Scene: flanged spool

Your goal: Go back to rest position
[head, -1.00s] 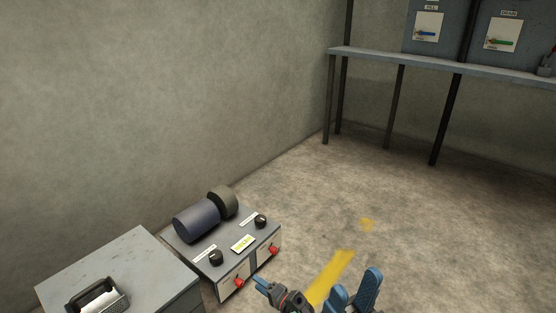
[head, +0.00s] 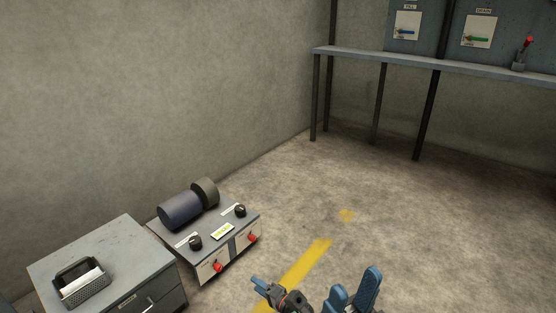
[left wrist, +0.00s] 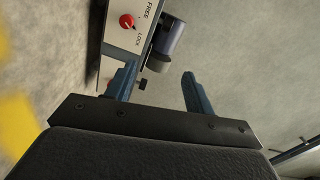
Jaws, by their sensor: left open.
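My left gripper (head: 262,285) is at the bottom of the head view, over the floor and right of the flanged-spool unit. In the left wrist view its two blue fingers (left wrist: 160,84) are apart with nothing between them. My right gripper (head: 353,289) is at the bottom edge, with two blue fingers apart and nothing seen between them. The dark spool (head: 181,210) lies on its side on the grey unit (head: 215,247), a round flange (head: 205,191) at its far end. The unit also shows in the left wrist view, with a red knob (left wrist: 126,21) marked FREE and LOCK.
A grey cabinet (head: 98,250) with a wire basket (head: 82,284) on top stands left of the unit. A long bench (head: 440,65) with panels runs along the back right. The floor between is clear, with yellow marks (head: 308,262).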

